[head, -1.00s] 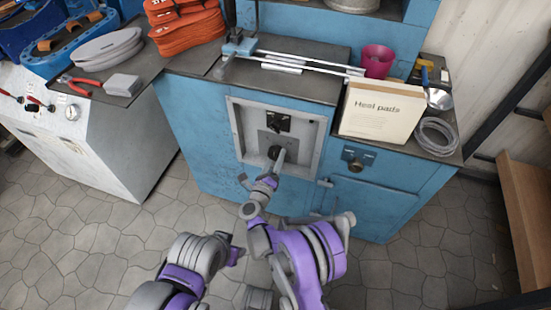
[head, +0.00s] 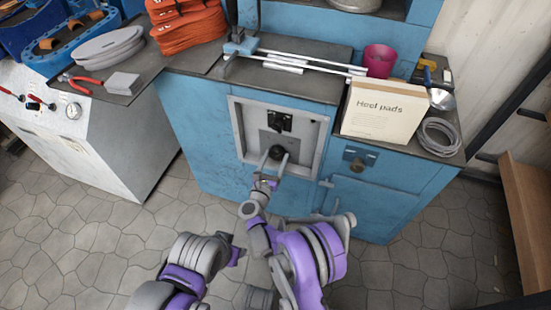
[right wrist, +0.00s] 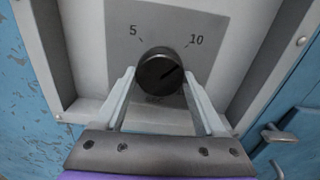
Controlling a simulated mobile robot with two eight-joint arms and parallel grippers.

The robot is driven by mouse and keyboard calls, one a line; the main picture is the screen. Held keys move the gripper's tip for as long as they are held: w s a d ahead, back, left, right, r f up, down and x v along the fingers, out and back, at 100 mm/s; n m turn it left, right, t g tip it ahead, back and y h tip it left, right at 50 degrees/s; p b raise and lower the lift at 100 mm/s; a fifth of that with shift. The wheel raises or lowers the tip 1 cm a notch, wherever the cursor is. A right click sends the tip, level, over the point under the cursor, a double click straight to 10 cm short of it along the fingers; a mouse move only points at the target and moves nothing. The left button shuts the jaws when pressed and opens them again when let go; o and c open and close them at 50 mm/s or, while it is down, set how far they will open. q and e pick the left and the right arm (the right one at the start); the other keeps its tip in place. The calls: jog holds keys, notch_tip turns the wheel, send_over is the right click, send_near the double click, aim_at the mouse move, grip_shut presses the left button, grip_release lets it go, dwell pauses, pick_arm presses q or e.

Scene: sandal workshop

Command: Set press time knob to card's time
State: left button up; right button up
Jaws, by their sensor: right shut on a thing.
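The round black time knob (right wrist: 159,70) sits on a grey dial plate (right wrist: 120,35) in the blue press. Its pale pointer line is tilted up to the right, toward the 10 mark; the 5 mark is at upper left. My right gripper (right wrist: 158,78) is shut on the knob, one finger on each side. In the head view my right gripper (head: 276,162) reaches up to the knob from below. Part of the dial's lower lettering is hidden by knob and fingers. I cannot make out a card with a time.
The dial sits in a recessed pale frame (head: 238,130), with a black fitting (head: 279,121) above the knob. A Heel pads box (head: 383,112) stands on the worktop to the right. A handle (head: 326,184) sticks out at lower right of the frame.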

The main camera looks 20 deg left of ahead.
jog(key=shift+m, duration=0.3)
jog(key=o, duration=1.3)
jog(key=shift+o, duration=0.2)
jog(key=shift+s, duration=0.1)
jog(key=s+p, duration=0.1)
jog(key=s, duration=0.6)
jog(key=shift+s+a+p, duration=0.15)
jog(key=shift+p, duration=0.15)
